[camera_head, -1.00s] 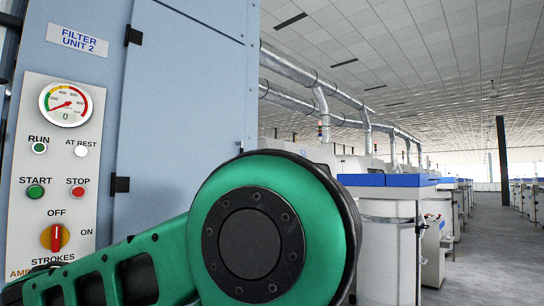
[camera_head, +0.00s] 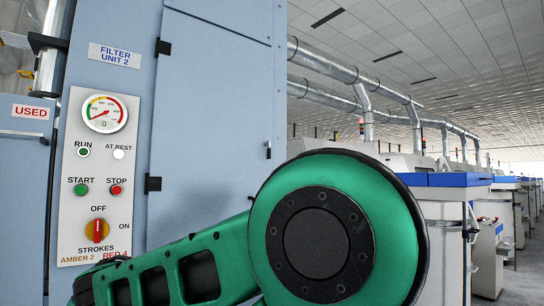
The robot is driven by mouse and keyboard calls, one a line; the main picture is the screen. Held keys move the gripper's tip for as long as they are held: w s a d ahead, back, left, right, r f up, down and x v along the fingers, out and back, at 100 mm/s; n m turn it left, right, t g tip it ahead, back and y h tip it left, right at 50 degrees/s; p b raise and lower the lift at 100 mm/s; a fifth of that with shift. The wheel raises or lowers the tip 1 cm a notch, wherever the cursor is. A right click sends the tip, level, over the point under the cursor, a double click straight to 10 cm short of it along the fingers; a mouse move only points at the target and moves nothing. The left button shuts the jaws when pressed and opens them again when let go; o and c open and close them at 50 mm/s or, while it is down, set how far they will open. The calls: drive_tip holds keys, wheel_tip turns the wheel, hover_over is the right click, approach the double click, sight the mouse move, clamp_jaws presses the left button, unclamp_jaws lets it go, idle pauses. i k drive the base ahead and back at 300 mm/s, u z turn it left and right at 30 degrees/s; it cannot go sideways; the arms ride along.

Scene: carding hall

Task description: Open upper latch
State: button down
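The blue-grey cabinet labelled Filter Unit 2 (camera_head: 114,55) fills the left half of the head view. Its tall door (camera_head: 205,120) looks closed. A small dark fitting (camera_head: 268,150) sits near the door's right edge; it may be a latch, but it is too small to tell its state. Two black hinge-like blocks sit on the door's left edge, an upper one (camera_head: 163,47) and a lower one (camera_head: 153,184). My green arm covers the lower part of the door. My gripper is not in view.
A control panel (camera_head: 72,235) with a gauge, buttons and a red switch is on the cabinet's left. A panel marked Used (camera_head: 31,112) is at the far left. White machines with blue tops (camera_head: 445,180) line the right side, under silver ducts (camera_head: 330,67).

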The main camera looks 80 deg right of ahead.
sight(269, 144)
drive_tip(key=z, duration=2.15)
drive_tip(key=i, duration=1)
